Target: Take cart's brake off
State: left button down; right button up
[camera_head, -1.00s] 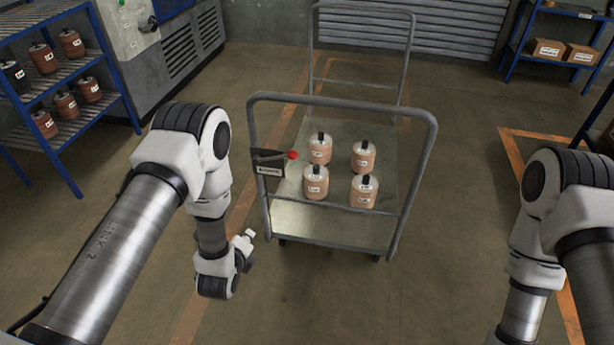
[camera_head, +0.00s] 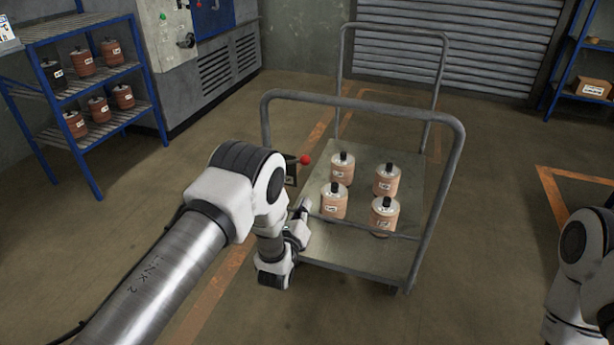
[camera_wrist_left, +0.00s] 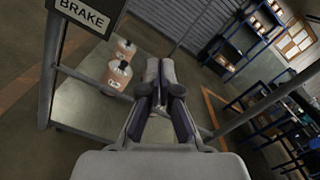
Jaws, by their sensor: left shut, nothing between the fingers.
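The cart (camera_head: 345,252) stands ahead, with a grey tube handle at each end. Its brake lever has a red knob (camera_head: 306,159) at the cart's left side, beside a dark plate (camera_head: 291,174) partly hidden by my left arm. In the left wrist view a sign reading BRAKE (camera_wrist_left: 84,14) is at the top left; the red knob does not show there. My left gripper (camera_head: 303,212) is low at the cart's near left corner, below the knob and apart from it. Its fingers (camera_wrist_left: 160,66) are together and empty. My right gripper is out of view; only part of that arm shows.
Several copper-coloured canisters with white tops (camera_head: 334,201) stand on the cart deck. A blue shelf (camera_head: 88,100) with more canisters is at the left, beside a grey cabinet (camera_head: 225,70). Another blue shelf with a box (camera_head: 592,89) is far right. Floor left of the cart is clear.

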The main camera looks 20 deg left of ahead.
pick_arm(q)
jog(key=w+a+r, duration=0.2)
jog(key=w+r, duration=0.1)
jog(key=w, duration=0.6)
jog(key=shift+r, duration=0.3)
jog(key=shift+r, duration=0.15)
jog(key=shift+w+a+r+n+g+y+p, duration=0.1)
jog(key=shift+a+r+n+p, duration=0.55)
jog(key=shift+a+r+n, duration=1.45)
jog(key=shift+s+a+r+n+g+y+p, duration=0.1)
jog(key=shift+a+r+n+p, duration=0.6)
jog(key=shift+a+r+n, duration=1.35)
jog(key=shift+w+a+r+n+g+y+p, duration=0.1)
jog(key=shift+a+r+n+p, duration=0.55)
jog(key=shift+a+r+n, duration=1.45)
